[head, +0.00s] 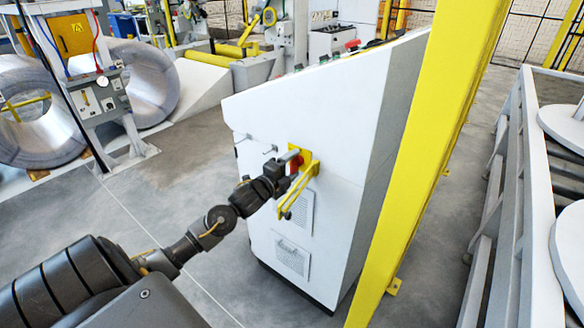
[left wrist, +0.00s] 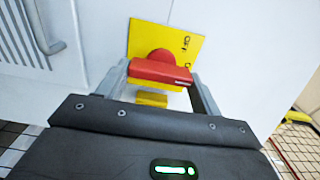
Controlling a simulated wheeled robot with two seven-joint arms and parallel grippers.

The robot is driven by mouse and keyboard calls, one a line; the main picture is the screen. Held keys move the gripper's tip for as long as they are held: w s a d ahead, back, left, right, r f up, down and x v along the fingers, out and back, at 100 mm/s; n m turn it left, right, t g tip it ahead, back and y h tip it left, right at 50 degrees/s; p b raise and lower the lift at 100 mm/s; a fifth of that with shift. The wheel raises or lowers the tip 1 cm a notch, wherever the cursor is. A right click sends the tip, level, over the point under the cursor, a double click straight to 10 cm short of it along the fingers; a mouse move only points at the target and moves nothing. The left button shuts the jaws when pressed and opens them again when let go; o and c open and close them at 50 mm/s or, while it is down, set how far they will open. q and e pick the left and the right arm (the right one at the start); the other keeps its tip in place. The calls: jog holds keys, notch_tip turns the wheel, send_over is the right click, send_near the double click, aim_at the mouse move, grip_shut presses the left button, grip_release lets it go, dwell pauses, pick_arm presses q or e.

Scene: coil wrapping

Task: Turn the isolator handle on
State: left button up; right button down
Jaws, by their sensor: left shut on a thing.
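The isolator handle (left wrist: 161,71) is red and sits on a yellow plate (left wrist: 195,47) marked OFF, on the white cabinet (head: 300,105). In the left wrist view the handle's bar lies crosswise between the two fingers of my left gripper (left wrist: 162,80), which is shut on it. In the head view my left gripper (head: 290,165) reaches the cabinet's front, and only a little of the red handle (head: 297,162) shows behind it. Some of the plate's lettering is covered by the handle and a finger. My right gripper is in neither view.
A yellow bracket (head: 300,190) stands out from the cabinet just beside my gripper. A yellow post (head: 430,150) rises right of the cabinet, with a grey roller frame (head: 527,190) beyond it. The floor left of the cabinet is clear.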

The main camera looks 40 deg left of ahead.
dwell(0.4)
pick_arm(q)
jog(key=o, duration=0.7)
